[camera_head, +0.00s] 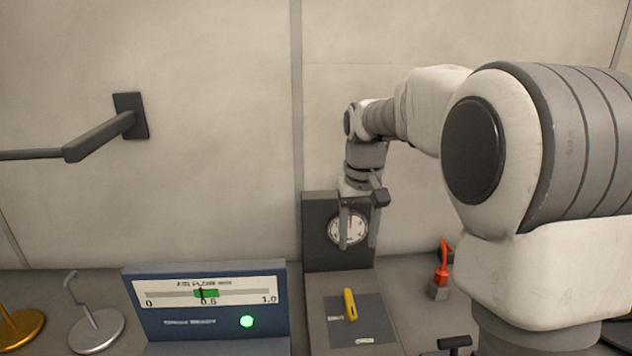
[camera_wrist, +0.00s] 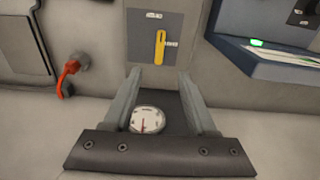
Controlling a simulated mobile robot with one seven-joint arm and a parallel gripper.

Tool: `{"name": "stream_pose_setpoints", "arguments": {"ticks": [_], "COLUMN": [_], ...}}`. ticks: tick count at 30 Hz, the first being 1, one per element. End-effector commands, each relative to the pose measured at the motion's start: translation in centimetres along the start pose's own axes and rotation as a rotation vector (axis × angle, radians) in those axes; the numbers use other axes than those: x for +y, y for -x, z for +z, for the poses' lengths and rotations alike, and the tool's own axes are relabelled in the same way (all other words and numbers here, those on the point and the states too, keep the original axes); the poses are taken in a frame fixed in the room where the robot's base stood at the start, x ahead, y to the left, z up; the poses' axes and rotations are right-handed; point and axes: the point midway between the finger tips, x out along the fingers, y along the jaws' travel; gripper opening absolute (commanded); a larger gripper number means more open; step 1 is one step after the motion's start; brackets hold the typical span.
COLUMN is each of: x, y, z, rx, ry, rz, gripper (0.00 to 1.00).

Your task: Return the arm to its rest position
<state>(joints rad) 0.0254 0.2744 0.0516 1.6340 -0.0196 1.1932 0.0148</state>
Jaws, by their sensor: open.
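My gripper (camera_head: 358,228) hangs from my bent arm in front of a round white dial gauge (camera_head: 347,229) on a dark upright panel (camera_head: 322,262). Its two fingers are apart with nothing between them. In the wrist view my gripper (camera_wrist: 158,95) shows its fingers spread, with the gauge (camera_wrist: 147,120) seen between and beyond them. A yellow lever (camera_head: 350,304) stands on a dark plate (camera_head: 374,321) below the gauge. It also shows in the wrist view (camera_wrist: 160,47), beyond the fingertips. I cannot tell the exact gap between gripper and gauge.
A blue air flow panel (camera_head: 207,325) with a lit green light (camera_head: 247,321) stands left of the lever. A red-handled switch (camera_head: 443,262) is to the right. A dark bar (camera_head: 100,136) juts from the wall. Silver (camera_head: 97,331) and gold (camera_head: 20,326) stands are at far left.

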Motion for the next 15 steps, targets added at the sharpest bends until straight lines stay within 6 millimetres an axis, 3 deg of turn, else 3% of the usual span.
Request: {"name": "stream_pose_setpoints", "arguments": {"ticks": [6, 15], "x": [0.1, 0.2], "y": [3.9, 6.2], "z": [5.6, 13.7], "rx": [0.106, 0.248], "ry": [-0.002, -0.007], "rz": [0.008, 0.011], "gripper": [0.57, 0.57]}}
